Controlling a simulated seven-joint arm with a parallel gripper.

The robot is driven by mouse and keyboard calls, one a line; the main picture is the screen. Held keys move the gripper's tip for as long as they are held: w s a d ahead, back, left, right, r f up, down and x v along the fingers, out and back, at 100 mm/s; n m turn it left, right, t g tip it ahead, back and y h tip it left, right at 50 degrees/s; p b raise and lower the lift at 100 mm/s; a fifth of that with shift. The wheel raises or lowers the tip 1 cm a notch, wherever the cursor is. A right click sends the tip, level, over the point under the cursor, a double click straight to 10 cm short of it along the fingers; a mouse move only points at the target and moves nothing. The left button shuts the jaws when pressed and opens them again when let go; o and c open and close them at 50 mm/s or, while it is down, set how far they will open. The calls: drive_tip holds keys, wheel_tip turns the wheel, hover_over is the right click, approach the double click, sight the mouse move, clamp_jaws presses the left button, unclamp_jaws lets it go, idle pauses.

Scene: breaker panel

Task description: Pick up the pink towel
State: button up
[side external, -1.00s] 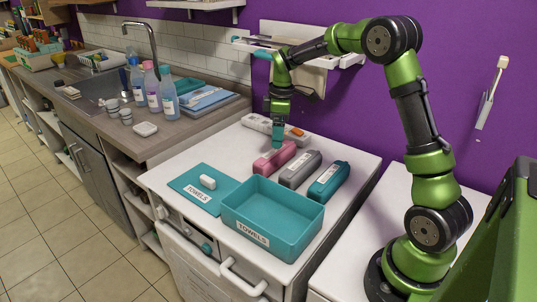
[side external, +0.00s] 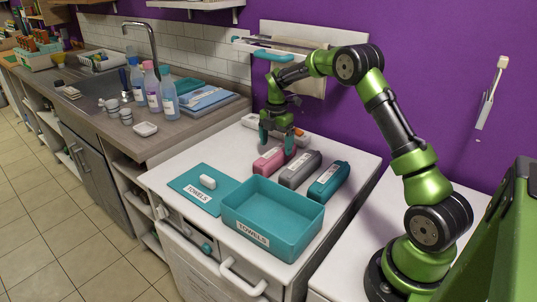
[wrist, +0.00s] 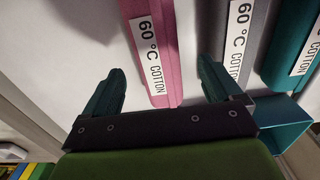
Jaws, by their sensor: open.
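The pink towel (side external: 273,160) is a rolled bundle with a white label, lying on the white counter. In the wrist view the pink towel (wrist: 154,40) runs up from between my fingers, its label reading "60 °C COTTON". My gripper (side external: 276,145) is just above the far end of the pink towel in the side view. In the wrist view my gripper (wrist: 158,85) is open, one teal finger on each side of the towel, holding nothing. The right finger is close to the grey towel's edge. Whether the fingers touch the towel cannot be told.
A grey towel (side external: 300,169) and a teal towel (side external: 328,180) lie to the right of the pink one. The teal box labelled TOWELS (side external: 245,239) is in front, its teal lid (side external: 196,195) to the left. A white and orange item (side external: 300,135) lies behind.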

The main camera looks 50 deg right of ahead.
sight(275, 151)
drive_tip(key=shift+w+d+f, duration=0.15)
drive_tip(key=shift+f, duration=2.55)
drive_tip(key=shift+r, duration=0.1)
drive_tip(key=c, duration=1.3)
